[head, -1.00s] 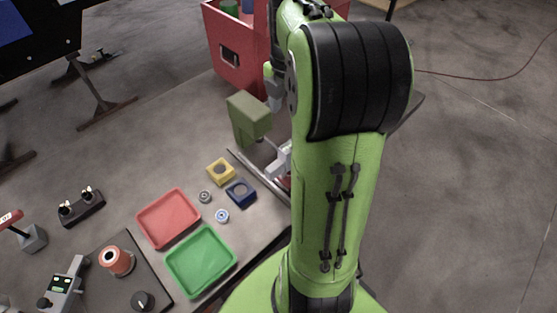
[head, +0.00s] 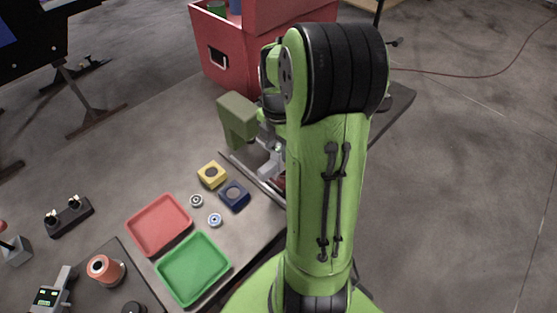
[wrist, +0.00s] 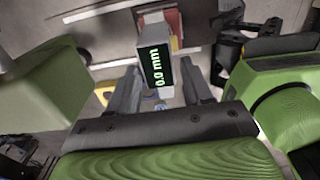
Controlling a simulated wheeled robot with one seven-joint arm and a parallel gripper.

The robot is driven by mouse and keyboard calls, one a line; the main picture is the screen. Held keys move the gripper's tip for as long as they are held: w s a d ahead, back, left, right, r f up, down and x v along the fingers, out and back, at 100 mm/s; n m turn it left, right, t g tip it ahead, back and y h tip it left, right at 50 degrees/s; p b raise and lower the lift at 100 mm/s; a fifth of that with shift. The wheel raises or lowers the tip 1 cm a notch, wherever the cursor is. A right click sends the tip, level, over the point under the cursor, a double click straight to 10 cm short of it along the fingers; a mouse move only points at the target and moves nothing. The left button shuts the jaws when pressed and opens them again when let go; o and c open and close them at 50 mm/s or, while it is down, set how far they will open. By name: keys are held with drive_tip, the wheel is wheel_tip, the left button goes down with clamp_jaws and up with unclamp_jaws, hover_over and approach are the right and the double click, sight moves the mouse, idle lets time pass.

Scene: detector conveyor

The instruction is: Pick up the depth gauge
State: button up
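My gripper (wrist: 159,78) is open. One finger is on each side of the gauge in this view, with visible gaps; I cannot tell whether the gauge is at fingertip depth. In the head view my arm hides most of the gripper. A pale grey part (head: 271,163) shows beside my arm there; I cannot tell whether it is the gauge.
An olive-green block-shaped device (head: 238,114) stands close left of my gripper. A red bin (head: 226,55) is behind. Yellow (head: 212,174) and blue (head: 234,195) square blocks, a red tray (head: 158,224) and a green tray (head: 193,268) lie on the table, nearer and left.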

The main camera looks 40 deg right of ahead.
clamp_jaws()
